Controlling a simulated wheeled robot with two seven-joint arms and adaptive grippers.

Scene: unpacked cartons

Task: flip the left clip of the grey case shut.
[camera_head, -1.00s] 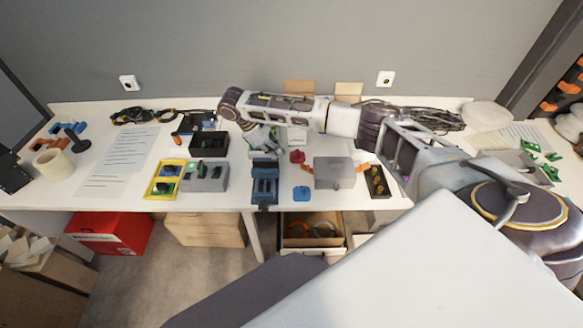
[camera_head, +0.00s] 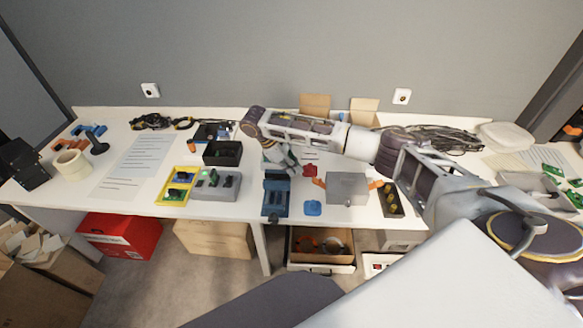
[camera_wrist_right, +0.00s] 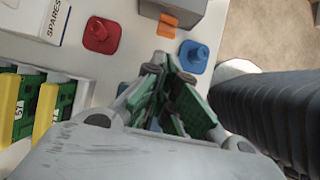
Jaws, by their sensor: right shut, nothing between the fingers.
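The grey case (camera_head: 347,188) stands on the right half of the table, lid closed. Its left orange clip (camera_head: 319,182) sticks out sideways from the case, and another orange clip (camera_head: 376,184) is at its right side. In the wrist view the grey case (camera_wrist_right: 180,5) is cut off at the top, with the left clip (camera_wrist_right: 167,25) below it. My right gripper (camera_head: 292,166) is left of the clip and apart from it. In the wrist view its green-grey fingers (camera_wrist_right: 162,62) are together and empty, pointing towards the clip. My left gripper is not in view.
A red piece (camera_head: 310,170) and a blue piece (camera_head: 313,208) lie on either side of the left clip. A blue vise (camera_head: 276,195) stands left of them. A box with dark yellow-topped pieces (camera_head: 391,200) is right of the case. My right arm spans the table's back.

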